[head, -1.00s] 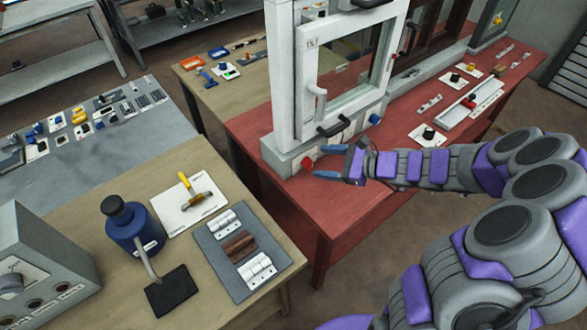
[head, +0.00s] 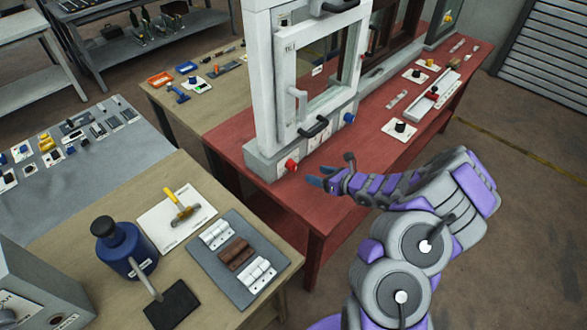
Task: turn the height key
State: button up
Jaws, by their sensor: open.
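A white window frame (head: 262,92) stands on the red table on a pale grey base. A red knob (head: 291,165) sticks out of the near end of that base. A blue knob (head: 349,117) sits farther along the base, to the right. I cannot tell for sure which of these is the height key. My gripper (head: 320,176) is open and empty, with its blue fingertips pointing left. It is to the right of and slightly below the red knob in the head view, apart from it.
The red table (head: 372,150) carries a black knob on a white plate (head: 399,129) and a white rail (head: 432,97) on the right. A wooden table (head: 222,296) with a blue bottle (head: 121,248) and hinge samples (head: 238,252) stands at the front left. Black handles project from the frame.

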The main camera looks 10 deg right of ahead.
aim_at(296, 167)
jog(key=b+x, duration=0.1)
jog(key=x, duration=1)
jog(key=shift+w+d+f+b, duration=0.15)
jog(key=shift+f+b, duration=0.15)
jog(key=shift+b, duration=0.05)
jog(key=shift+w+a, duration=0.3)
jog(key=shift+a, duration=0.1)
jog(key=shift+d+f, duration=0.1)
jog(key=shift+d, duration=0.3)
jog(key=shift+c, duration=0.6)
jog(key=shift+a, duration=0.2)
jog(key=c, duration=0.9)
